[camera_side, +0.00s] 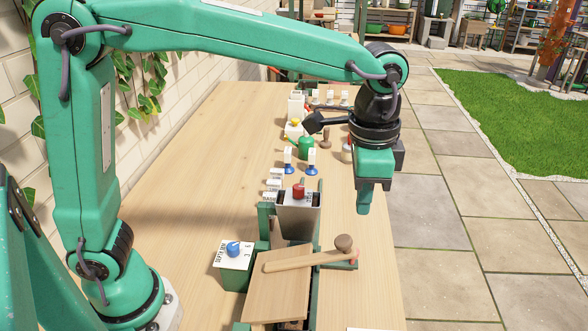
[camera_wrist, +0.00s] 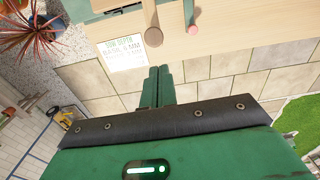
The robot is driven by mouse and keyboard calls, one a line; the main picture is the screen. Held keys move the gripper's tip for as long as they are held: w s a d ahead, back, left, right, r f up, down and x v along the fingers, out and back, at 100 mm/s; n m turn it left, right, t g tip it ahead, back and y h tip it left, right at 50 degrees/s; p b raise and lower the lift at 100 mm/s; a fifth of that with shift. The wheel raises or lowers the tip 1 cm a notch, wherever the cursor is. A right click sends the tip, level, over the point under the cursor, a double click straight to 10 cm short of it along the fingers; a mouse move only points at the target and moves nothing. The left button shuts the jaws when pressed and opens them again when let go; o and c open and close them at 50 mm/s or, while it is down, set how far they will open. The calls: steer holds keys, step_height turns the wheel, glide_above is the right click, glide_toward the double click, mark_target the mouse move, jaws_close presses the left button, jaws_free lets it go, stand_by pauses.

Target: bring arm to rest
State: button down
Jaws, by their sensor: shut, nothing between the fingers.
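My arm is raised and bent over the wooden table (camera_side: 180,190), with its forearm reaching to the right. My gripper (camera_side: 363,208) points down at the table's right side, well above the surface. It is shut and empty. In the wrist view, the closed green fingers of my gripper (camera_wrist: 160,72) lie side by side with nothing between them. They appear near a white printed card (camera_wrist: 124,53), apart from it as far as I can tell.
A metal hopper (camera_side: 298,222) with a red knob (camera_side: 299,191) stands left of my gripper. A wooden mallet (camera_side: 300,261) lies on a board nearer the camera. A green box (camera_side: 234,275) has a blue knob (camera_side: 233,249). Paving lies beyond the table's right edge.

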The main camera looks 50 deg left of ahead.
steer(key=s+a+n+t, duration=0.2)
steer(key=s+a+n, duration=0.2)
steer(key=a, duration=0.7)
steer(key=s+a+n+t, duration=0.3)
steer(key=s+a+n, duration=0.1)
steer(key=s+a, duration=0.5)
steer(key=shift+s+a+f+n, duration=0.3)
steer(key=shift+a+f+n, duration=0.1)
steer(key=shift+a, duration=0.5)
